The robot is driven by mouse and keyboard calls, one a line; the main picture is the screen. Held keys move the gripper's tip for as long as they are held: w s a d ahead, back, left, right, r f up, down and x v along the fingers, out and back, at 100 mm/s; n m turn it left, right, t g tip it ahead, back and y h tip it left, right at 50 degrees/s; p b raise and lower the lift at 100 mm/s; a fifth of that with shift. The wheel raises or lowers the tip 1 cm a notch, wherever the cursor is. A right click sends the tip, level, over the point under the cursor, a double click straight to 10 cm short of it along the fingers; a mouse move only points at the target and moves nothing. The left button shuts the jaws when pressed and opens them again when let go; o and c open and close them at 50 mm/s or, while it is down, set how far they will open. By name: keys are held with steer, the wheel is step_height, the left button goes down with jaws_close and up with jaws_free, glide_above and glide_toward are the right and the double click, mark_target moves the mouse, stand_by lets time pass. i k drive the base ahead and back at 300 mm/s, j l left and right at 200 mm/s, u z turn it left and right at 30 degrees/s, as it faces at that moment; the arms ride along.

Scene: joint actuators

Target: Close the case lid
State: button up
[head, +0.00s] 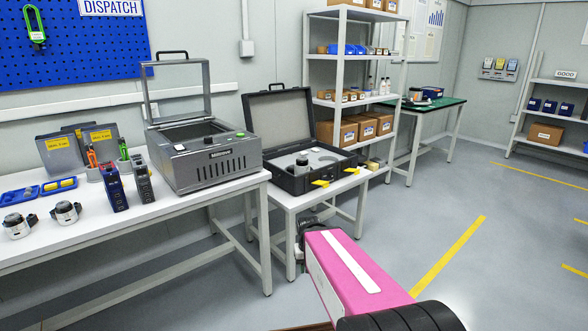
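The black case (310,172) stands on the white table right of the grey machine. Its lid (280,121) is up, leaning slightly back, with a grey lining and a handle on top. Grey foam and a few small parts show inside the base. Two yellow latches (321,183) hang open on the front edge. My pink arm link reaches up from the bottom, in front of and below the case. A dark part at its far end (304,226) may be my gripper; it is partly hidden, its fingers cannot be made out, and it appears apart from the case.
The grey machine (213,164) with a raised clear cover stands close left of the case. A white shelf (340,60) with cardboard boxes is behind. Small items lie on the table right of the case. The floor to the right is open.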

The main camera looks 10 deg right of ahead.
mark_target(283, 118)
steer(key=l, duration=0.85)
steer(key=i+l, duration=0.6)
steer(key=l, duration=0.15)
steer(key=i+l, duration=0.55)
steer(key=l, duration=0.15)
steer(key=l+z, duration=0.05)
